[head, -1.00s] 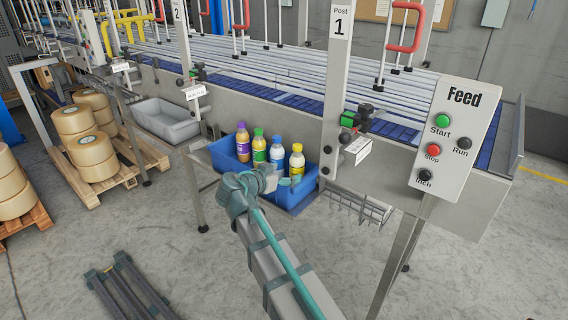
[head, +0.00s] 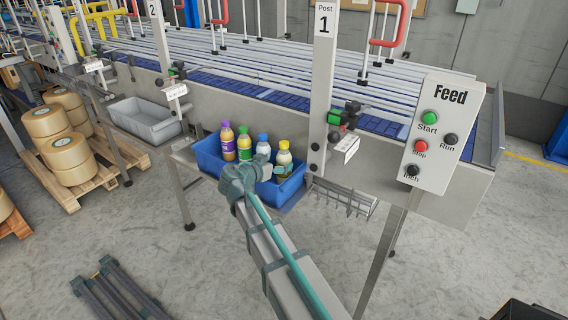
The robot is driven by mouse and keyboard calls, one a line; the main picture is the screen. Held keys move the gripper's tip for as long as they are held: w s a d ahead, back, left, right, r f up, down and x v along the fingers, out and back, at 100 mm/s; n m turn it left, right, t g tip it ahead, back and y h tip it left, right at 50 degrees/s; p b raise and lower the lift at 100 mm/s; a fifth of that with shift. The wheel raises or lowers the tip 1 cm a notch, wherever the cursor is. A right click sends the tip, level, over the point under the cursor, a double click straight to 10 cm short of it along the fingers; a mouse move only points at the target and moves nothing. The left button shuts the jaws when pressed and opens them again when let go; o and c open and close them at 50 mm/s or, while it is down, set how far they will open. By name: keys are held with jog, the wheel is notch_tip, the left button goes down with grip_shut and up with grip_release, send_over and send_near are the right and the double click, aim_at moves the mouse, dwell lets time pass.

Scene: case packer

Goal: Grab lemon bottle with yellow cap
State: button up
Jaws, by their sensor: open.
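The lemon bottle with the yellow cap (head: 284,157) stands upright at the right end of a row of bottles in a blue bin (head: 207,161). My gripper (head: 281,170) is open, low in front of this bottle, and overlaps its lower part in the picture. I cannot tell whether the fingers touch it or reach around it. My wrist hides part of the bin's front.
Beside it stand bottles with a blue cap (head: 263,145), a green cap (head: 244,146) and a purple cap (head: 227,143). A grey bin (head: 147,120) is to the left. A post marked 1 (head: 320,90) and the Feed panel (head: 444,130) stand to the right.

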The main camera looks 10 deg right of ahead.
aim_at(279, 160)
jog(key=p+x, duration=0.1)
jog(key=x, duration=0.2)
jog(key=shift+w+d, duration=0.1)
jog(key=shift+w, duration=0.05)
jog(key=c, duration=1.4)
jog(key=shift+c, duration=0.5)
jog(key=shift+r, duration=0.15)
